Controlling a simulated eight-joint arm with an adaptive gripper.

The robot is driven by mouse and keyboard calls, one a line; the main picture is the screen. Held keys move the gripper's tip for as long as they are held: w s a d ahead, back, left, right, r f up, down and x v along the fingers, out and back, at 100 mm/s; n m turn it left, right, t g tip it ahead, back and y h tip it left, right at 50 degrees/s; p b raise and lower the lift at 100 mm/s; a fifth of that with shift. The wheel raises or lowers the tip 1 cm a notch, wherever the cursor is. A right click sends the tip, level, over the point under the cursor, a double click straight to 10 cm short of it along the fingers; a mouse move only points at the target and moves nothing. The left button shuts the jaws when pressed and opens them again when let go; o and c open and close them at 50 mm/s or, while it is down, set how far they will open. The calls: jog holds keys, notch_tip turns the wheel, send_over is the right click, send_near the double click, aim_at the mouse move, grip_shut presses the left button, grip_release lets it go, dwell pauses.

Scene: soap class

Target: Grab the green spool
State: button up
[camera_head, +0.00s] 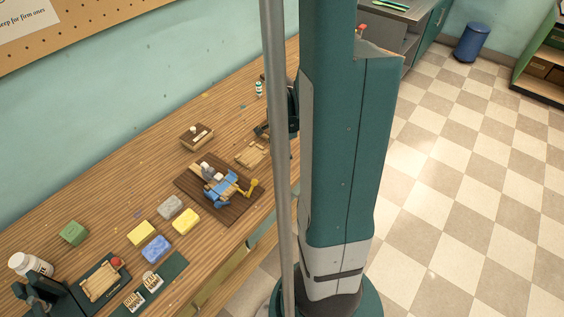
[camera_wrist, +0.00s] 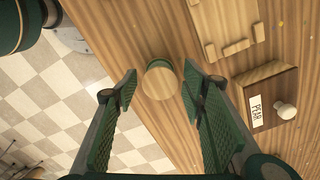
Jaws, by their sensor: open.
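The spool (camera_wrist: 160,80) shows in the wrist view as a round pale wooden end with a thin green band at its far edge. It stands on the wooden table (camera_wrist: 145,25) near the table's edge. My gripper (camera_wrist: 159,84) is open, with one green ribbed finger to the left of the spool and one to the right. The spool lies between the fingertips in the picture; I see no contact and cannot tell the height gap. In the head view I cannot make out the spool; my arm and a grey pole cover that part of the table.
A wooden box labelled PEAR with a pale knob (camera_wrist: 266,97) and a wooden tray (camera_wrist: 208,25) lie right of the spool. In the head view, a dark board with blue parts (camera_head: 189,184), sponges (camera_head: 171,207) and a green block (camera_head: 73,232) lie farther left.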

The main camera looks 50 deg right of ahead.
jog(key=shift+f, duration=1.15)
jog(key=c, duration=0.8)
